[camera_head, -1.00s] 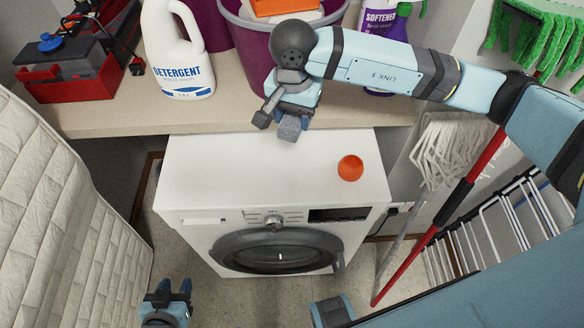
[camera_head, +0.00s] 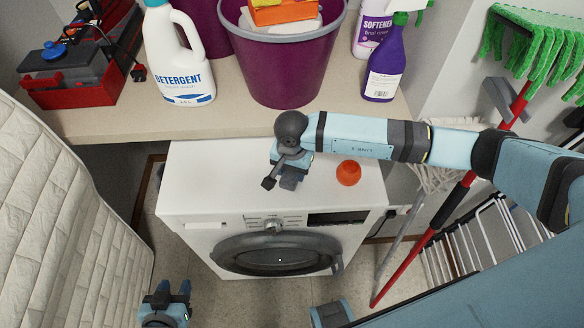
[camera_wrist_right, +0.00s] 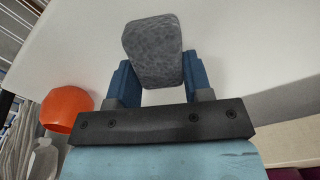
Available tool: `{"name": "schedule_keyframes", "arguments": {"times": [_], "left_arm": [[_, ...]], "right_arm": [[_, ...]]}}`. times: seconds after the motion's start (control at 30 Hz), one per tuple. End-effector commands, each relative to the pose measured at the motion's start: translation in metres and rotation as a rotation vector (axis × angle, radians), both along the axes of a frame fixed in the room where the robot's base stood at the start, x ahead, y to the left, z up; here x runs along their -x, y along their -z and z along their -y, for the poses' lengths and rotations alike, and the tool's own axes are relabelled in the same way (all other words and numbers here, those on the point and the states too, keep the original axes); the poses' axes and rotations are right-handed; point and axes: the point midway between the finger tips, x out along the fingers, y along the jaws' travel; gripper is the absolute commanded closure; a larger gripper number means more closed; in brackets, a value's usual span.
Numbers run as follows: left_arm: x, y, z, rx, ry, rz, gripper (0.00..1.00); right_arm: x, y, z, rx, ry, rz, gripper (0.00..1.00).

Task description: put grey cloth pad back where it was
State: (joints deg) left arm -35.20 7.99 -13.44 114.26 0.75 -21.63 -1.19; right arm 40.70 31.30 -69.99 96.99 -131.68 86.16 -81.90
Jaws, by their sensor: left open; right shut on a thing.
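The grey cloth pad (camera_wrist_right: 153,50) is held between the blue fingers of my right gripper (camera_wrist_right: 158,82) in the right wrist view. In the head view my right gripper (camera_head: 289,178) is over the top of the white washing machine (camera_head: 215,180), left of an orange object. The pad is mostly hidden there by the gripper. I cannot tell whether the pad touches the machine top. My left gripper (camera_head: 168,293) is open and empty, low at the left, in front of the washing machine.
The orange object (camera_head: 348,173) sits on the machine top and also shows in the right wrist view (camera_wrist_right: 67,109). A shelf (camera_head: 120,122) behind holds a detergent bottle (camera_head: 182,60), a purple bucket (camera_head: 285,65) and a purple spray bottle (camera_head: 384,65). The machine's left top is clear.

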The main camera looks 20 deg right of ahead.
Motion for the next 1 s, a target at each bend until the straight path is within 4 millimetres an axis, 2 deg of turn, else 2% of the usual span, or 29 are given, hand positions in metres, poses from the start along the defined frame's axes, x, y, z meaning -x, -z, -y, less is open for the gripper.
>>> {"name": "schedule_keyframes", "arguments": {"times": [0.17,0.2,0.3,0.67,0.77,1.0], "left_arm": [[0.0,0.0,0.0,0.0,0.0,-0.001,0.57],[0.0,0.001,0.0,-0.001,0.0,-0.002,0.57],[0.0,0.001,0.0,-0.001,0.0,-0.002,0.57],[0.001,0.002,0.0,-0.001,0.0,-0.002,0.57],[0.0,0.003,0.0,-0.001,0.0,-0.002,0.57],[0.0,0.008,0.0,0.0,0.001,-0.001,0.57]], "right_arm": [[0.0,0.002,0.0,-0.001,0.0,0.001,0.73],[0.0,0.002,0.0,-0.001,0.0,0.001,0.52],[0.0,0.002,0.0,0.0,0.0,0.0,0.29],[-0.001,-0.004,0.0,0.0,0.0,0.003,0.29],[-0.001,-0.017,0.0,-0.001,-0.001,0.003,0.29],[-0.001,-0.067,0.0,-0.001,-0.001,0.005,0.29]]}}
